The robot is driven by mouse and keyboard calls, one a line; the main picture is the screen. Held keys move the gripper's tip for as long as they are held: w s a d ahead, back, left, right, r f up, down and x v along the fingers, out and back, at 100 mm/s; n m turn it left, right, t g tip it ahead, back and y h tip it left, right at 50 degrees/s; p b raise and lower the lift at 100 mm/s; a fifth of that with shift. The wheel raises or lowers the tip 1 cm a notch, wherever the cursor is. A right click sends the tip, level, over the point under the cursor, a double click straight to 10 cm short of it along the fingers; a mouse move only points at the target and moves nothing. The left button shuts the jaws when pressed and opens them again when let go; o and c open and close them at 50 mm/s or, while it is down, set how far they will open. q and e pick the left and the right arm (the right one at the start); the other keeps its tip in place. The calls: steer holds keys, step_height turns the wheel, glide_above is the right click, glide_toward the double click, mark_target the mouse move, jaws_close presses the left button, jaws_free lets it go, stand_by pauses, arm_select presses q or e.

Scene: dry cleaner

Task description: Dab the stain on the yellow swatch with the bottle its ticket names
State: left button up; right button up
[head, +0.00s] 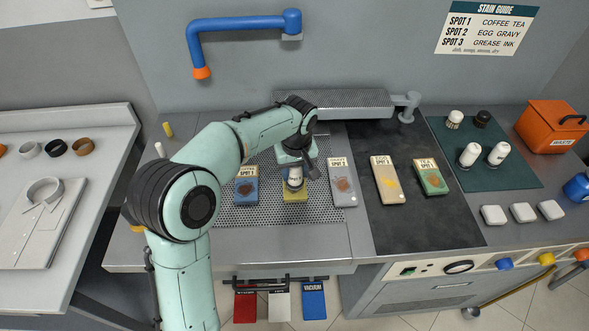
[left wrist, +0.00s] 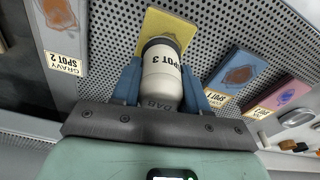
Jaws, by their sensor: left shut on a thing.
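My left gripper (head: 296,172) is shut on a white bottle (head: 294,180) above the yellow swatch (head: 295,197). In the left wrist view the bottle (left wrist: 162,78) is marked "SPOT 3" and sits between the blue fingers, its dark end towards the yellow swatch (left wrist: 166,24). I cannot tell whether the bottle touches the swatch. The bottle and gripper cover the stain and ticket of the yellow swatch. The stain guide (head: 487,30) on the wall lists spot 1 coffee tea, spot 2 egg gravy, spot 3 grease ink. My right gripper is not in view.
A blue swatch (head: 246,188) and a grey gravy swatch (head: 342,185) flank the yellow one on the perforated board (head: 270,217). A cream swatch (head: 387,184) and green tea swatch (head: 431,178) lie right. Several bottles stand on the dark green mat (head: 520,178).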

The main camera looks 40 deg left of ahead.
arm_select(q)
steer(key=shift+f, duration=0.55)
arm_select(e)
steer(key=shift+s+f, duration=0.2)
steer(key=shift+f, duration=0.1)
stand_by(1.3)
arm_select(q)
steer(key=shift+r+p, duration=0.7)
steer(key=shift+r, duration=0.85)
steer(key=shift+r+p, duration=1.15)
steer(key=shift+r, duration=0.9)
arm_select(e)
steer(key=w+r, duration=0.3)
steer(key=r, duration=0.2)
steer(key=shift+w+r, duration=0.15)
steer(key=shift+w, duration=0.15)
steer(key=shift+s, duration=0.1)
arm_select(q)
steer(key=shift+f, duration=0.1)
